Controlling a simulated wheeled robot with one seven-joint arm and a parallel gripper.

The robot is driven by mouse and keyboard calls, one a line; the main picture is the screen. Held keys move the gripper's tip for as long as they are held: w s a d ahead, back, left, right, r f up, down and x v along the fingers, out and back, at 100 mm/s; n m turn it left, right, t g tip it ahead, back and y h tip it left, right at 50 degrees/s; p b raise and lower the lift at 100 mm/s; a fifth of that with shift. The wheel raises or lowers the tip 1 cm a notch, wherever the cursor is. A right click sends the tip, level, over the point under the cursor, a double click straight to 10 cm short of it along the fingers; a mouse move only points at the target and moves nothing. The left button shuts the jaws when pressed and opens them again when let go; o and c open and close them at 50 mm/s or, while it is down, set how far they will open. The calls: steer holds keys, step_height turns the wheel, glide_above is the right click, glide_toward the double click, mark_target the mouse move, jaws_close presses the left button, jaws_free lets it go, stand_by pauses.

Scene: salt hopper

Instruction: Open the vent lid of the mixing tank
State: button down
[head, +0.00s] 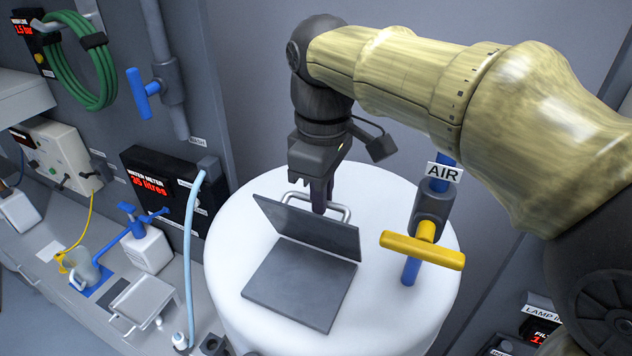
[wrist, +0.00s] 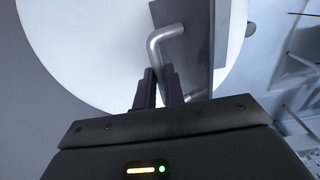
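The white mixing tank (head: 232,240) stands in the middle of the head view. On its top lies a flat dark grey square (head: 298,288); I cannot tell whether it is an opening or a plate. The dark grey vent lid (head: 308,226) stands raised, roughly upright, along the far edge of that square. Its metal handle (head: 342,211) is on the far side and also shows in the wrist view (wrist: 164,36). My gripper (head: 320,197) is behind the lid, pointing down, its fingers (wrist: 159,87) close together with the handle bar between them. The fingers partly hide the bar.
The AIR pipe with its yellow valve handle (head: 422,250) rises at the tank's right, near my arm. A light blue hose (head: 187,265) runs left of the tank. The water meter (head: 150,182) and a bench with a jug (head: 86,268) and tray (head: 142,300) are farther left.

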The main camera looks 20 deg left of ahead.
steer(key=shift+w+d+f+g+p, duration=0.1)
steer(key=shift+w+f+g+p, duration=0.15)
steer(key=shift+w+g+p, duration=0.4)
steer(key=shift+w+d+f+g+p, duration=0.1)
steer(key=shift+w+f+g+p, duration=0.25)
steer(key=shift+w+g, duration=0.55)
steer(key=shift+w+d+f+g+p, duration=0.1)
steer(key=shift+w+f+g+p, duration=0.1)
steer(key=shift+w+g+p, duration=0.55)
steer(key=shift+w+a, duration=0.1)
steer(key=shift+w, duration=0.05)
steer(key=c, duration=1.5)
jaws_free()
steer(key=shift+a+r, duration=0.1)
steer(key=shift+r, duration=0.1)
steer(key=shift+b+v, duration=0.8)
steer(key=shift+v, duration=2.85)
